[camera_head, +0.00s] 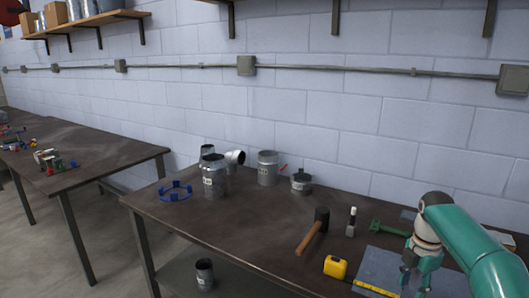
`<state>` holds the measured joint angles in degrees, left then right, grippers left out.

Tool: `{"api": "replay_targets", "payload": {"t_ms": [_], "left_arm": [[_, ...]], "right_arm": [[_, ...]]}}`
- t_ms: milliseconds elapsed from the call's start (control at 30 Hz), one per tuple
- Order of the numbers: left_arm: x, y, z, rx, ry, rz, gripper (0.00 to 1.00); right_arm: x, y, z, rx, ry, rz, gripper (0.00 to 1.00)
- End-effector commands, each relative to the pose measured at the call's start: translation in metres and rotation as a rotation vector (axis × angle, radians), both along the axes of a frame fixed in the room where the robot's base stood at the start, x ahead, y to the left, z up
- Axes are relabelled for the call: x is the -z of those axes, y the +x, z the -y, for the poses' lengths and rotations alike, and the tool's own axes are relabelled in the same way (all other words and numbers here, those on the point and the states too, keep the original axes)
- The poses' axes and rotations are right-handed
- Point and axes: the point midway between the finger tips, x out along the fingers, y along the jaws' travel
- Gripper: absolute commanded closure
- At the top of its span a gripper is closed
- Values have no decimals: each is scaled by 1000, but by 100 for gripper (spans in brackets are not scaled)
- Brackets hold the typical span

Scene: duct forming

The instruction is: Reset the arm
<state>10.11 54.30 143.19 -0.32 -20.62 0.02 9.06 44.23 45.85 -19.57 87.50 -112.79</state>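My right arm (465,240) is teal and comes in from the right edge of the head view. Its gripper (416,284) points down over the right part of the workbench (250,234), near a flat grey metal sheet (375,268). The two fingers look apart with nothing between them; the tips are near the bottom of the picture, and I cannot tell whether they touch the sheet. My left arm and gripper are not in view.
A yellow tape measure (336,267), mallet (314,231), upright tool (351,222) and green tool (388,229) lie left of my gripper. Metal duct pieces (214,178) and a blue ring (175,191) stand farther left. The bench's front middle is clear.

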Motion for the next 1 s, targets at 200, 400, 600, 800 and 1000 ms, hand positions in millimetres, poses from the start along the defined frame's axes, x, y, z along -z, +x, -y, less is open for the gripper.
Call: {"api": "replay_targets", "payload": {"t_ms": [200,400,600,800,1000], "left_arm": [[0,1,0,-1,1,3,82],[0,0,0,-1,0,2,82],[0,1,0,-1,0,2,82],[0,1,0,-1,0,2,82],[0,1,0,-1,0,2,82]], "right_arm": [[42,-23,-15,-38,31,-125,54],[90,-45,-40,-75,71,-220,54],[160,-81,-82,-25,124,-307,54],[248,-156,-151,237,178,-394,54],[301,-252,-213,707,188,-457,54]]}}
